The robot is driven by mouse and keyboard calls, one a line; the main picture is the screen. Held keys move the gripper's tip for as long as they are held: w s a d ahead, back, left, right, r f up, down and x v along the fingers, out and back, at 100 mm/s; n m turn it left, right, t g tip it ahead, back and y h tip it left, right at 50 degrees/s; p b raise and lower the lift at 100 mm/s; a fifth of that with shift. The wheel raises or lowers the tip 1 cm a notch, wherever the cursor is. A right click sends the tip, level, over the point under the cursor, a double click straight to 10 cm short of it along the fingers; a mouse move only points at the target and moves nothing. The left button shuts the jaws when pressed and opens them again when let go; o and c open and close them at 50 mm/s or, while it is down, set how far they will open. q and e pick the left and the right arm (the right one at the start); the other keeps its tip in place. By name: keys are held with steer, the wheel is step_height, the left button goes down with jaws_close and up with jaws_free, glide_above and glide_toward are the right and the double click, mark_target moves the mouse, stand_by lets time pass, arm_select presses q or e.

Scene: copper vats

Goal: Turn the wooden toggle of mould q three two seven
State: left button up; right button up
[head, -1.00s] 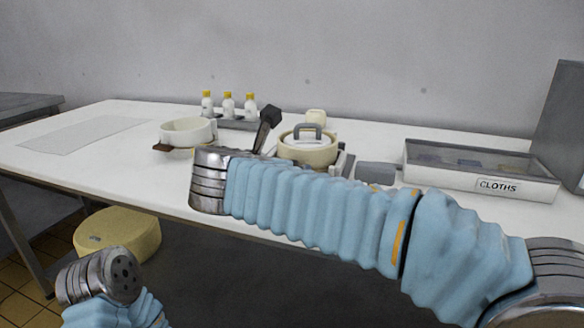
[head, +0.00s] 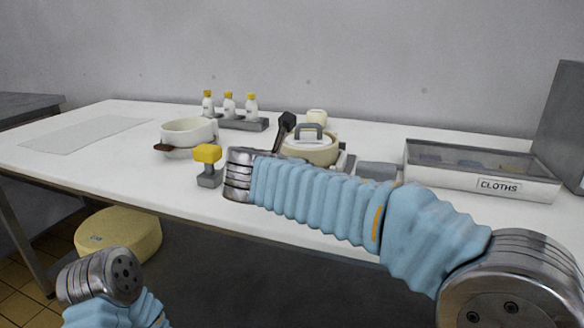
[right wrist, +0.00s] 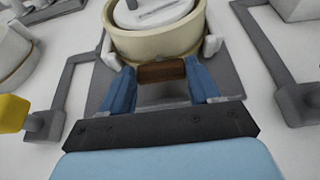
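A round cream mould (head: 310,151) with a grey-handled lid stands at the table's middle; it also shows in the right wrist view (right wrist: 160,42). I cannot read a number on it. Its brown wooden toggle (right wrist: 162,73) lies level across the near side, between the blue fingers of my right gripper (right wrist: 162,80). No gap shows at either end, but I cannot tell whether the fingers press on it. In the head view my right arm hides this toggle and gripper. A white mould (head: 188,134) with a brown toggle (head: 170,149) stands further left. My left gripper is not in view.
A yellow knob on a grey post (head: 208,158) stands left of my right wrist. Behind are several bottles, three of them yellow-capped, by a grey rack (head: 243,124). A cloths box (head: 515,187) is at right. The table's left part holds a flat pale sheet (head: 80,134).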

steer(key=c, duration=0.3)
steer(key=m+b, duration=0.1)
steer(key=m+y+b, duration=0.1)
steer(key=shift+d+f+t+y+b, duration=0.25)
steer(key=shift+t+y+b, duration=0.05)
steer(key=shift+b, duration=0.1)
steer(key=m+b, duration=0.1)
steer(key=b, duration=0.1)
steer(key=shift+s+d+m+y+b, duration=0.1)
steer(key=shift+d+m+y+b, duration=0.05)
steer(key=shift+m+y+b, duration=0.25)
steer(key=shift+m+t+y+b, duration=0.4)
steer(key=shift+t+b, duration=0.1)
steer(key=shift+b, duration=0.1)
steer(key=shift+r, duration=0.1)
